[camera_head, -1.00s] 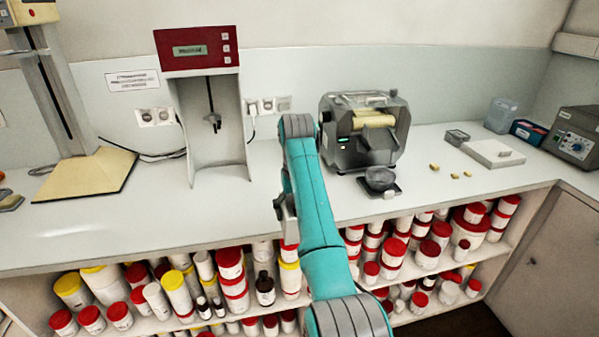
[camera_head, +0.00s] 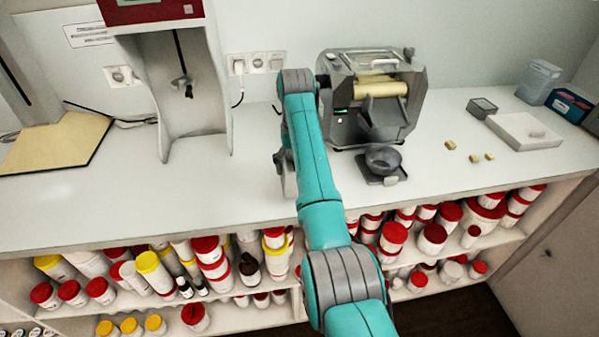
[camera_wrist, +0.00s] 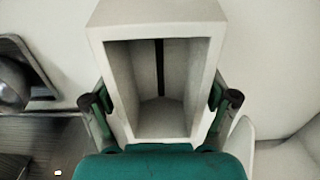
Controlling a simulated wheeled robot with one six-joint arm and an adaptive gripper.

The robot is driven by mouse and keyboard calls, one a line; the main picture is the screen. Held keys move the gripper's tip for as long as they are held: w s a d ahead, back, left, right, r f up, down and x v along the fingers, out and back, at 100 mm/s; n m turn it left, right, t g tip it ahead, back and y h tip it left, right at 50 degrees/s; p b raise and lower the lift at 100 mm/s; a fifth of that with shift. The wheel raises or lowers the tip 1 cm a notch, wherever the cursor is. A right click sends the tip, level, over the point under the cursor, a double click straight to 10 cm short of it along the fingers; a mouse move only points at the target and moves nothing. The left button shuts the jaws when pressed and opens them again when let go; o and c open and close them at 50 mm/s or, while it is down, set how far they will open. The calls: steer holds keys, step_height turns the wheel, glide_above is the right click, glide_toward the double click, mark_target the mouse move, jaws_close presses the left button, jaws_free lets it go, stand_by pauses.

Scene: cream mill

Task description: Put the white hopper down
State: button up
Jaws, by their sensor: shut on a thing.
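The white hopper (camera_wrist: 165,15) is a boxy, open-topped funnel. In the wrist view it fills the middle, and I look into its hollow with a dark slot in the far wall. My gripper (camera_wrist: 160,100) is shut on it, with a dark-tipped finger against each side. The hopper covers what lies under it, so I cannot tell whether it touches the counter. In the head view my arm hides most of the gripper and hopper. The white counter (camera_head: 250,190) runs below them.
A grey mill (camera_head: 340,130) with cream rollers stands right of my arm, a dark bowl (camera_head: 383,160) before it. A white stand with a red display head (camera_head: 150,12) is on the left. Counter between stand and arm looks clear. Small yellow pieces (camera_head: 450,145) lie right.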

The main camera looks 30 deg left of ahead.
steer(key=shift+f, duration=2.05)
steer(key=shift+f, duration=0.1)
steer(key=o, duration=1.2)
step_height(320, 180, up, 10)
steer(key=shift+r, duration=1.1)
